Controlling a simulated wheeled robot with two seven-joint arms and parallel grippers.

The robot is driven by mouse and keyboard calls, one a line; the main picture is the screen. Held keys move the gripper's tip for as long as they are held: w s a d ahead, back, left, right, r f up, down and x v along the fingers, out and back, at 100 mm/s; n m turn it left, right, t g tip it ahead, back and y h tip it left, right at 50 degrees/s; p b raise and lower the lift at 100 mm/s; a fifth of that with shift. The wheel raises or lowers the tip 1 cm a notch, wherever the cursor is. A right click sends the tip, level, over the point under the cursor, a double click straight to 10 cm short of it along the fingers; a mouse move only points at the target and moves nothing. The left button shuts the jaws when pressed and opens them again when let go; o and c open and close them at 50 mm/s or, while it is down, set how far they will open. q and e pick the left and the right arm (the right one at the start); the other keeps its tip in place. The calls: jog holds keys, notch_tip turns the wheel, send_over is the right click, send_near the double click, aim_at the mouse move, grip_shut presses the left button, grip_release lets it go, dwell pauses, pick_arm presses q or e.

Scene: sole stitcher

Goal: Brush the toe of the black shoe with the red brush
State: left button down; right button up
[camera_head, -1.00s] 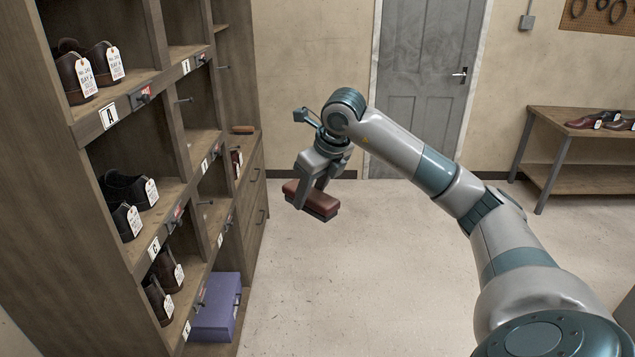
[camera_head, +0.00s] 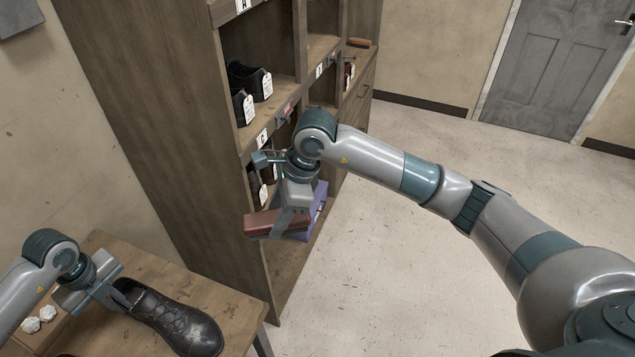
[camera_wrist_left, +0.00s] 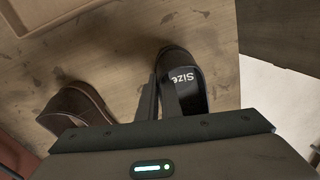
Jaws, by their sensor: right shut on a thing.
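The black shoe (camera_head: 172,318) stands on the wooden table at the lower left, toe toward the lower right. My left gripper (camera_head: 112,294) is at its heel end. In the left wrist view its fingers (camera_wrist_left: 160,98) straddle the side of the black shoe's opening (camera_wrist_left: 190,85), one inside and one outside; whether they pinch the wall I cannot tell. My right gripper (camera_head: 283,222) is shut on the red brush (camera_head: 272,223) and holds it in the air in front of the shelf, up and right of the shoe. The brush is well apart from the shoe.
A tall wooden shelf (camera_head: 165,95) with tagged shoes stands behind the table (camera_head: 215,290). A purple box (camera_head: 318,205) shows behind the brush. A brown shoe (camera_wrist_left: 75,112) and a tray (camera_wrist_left: 45,15) share the table. The floor (camera_head: 430,260) at right is open.

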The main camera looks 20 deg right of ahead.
jog(key=s+a+f+n+g, duration=0.1)
jog(key=s+a+n, duration=0.4)
jog(key=a, duration=0.6)
jog(key=s+a+f+n+g, duration=0.2)
jog(key=s+a+n, duration=0.4)
jog(key=s+a, duration=0.3)
jog(key=shift+s+a+f+g+h, duration=0.3)
jog(key=shift+a+f, duration=0.15)
jog(key=shift+a, duration=0.75)
jog(key=shift+w+f, duration=0.1)
jog(key=shift+f, duration=0.1)
send_over(201, 332)
jog(key=s, duration=0.1)
jog(key=shift+a+f, duration=0.1)
jog(key=shift+f, duration=2.45)
jog(key=shift+f, duration=0.7)
jog(key=shift+w, duration=0.1)
jog(key=shift+w+d+r, duration=0.2)
jog(key=shift+w+d, duration=0.8)
jog(key=shift+w, duration=0.05)
jog(key=shift+s+a, duration=0.1)
